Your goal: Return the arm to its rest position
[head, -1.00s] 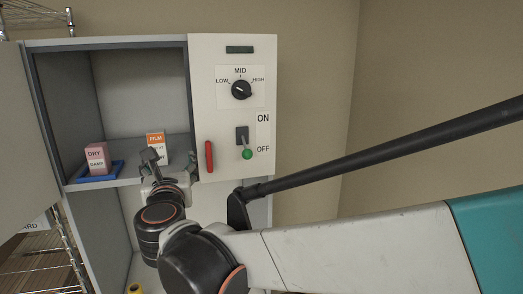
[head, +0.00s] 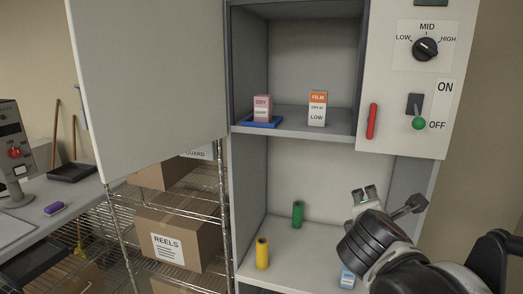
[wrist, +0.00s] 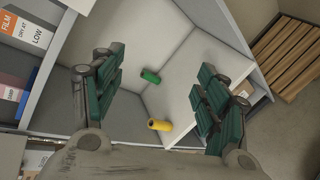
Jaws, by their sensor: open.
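My gripper (head: 388,200) is at the lower right of the head view, in front of the cabinet's lower compartment. In the wrist view my gripper (wrist: 152,105) has its two green-padded fingers wide apart with nothing between them. Beyond the fingers, a green roll (wrist: 151,76) and a yellow roll (wrist: 159,125) show inside the cabinet. The fingers look clear of the cabinet's contents, though the exact distance cannot be told.
The cabinet door (head: 150,85) stands open at left. A red handle (head: 371,121) and a green-knobbed lever (head: 418,123) are on the panel.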

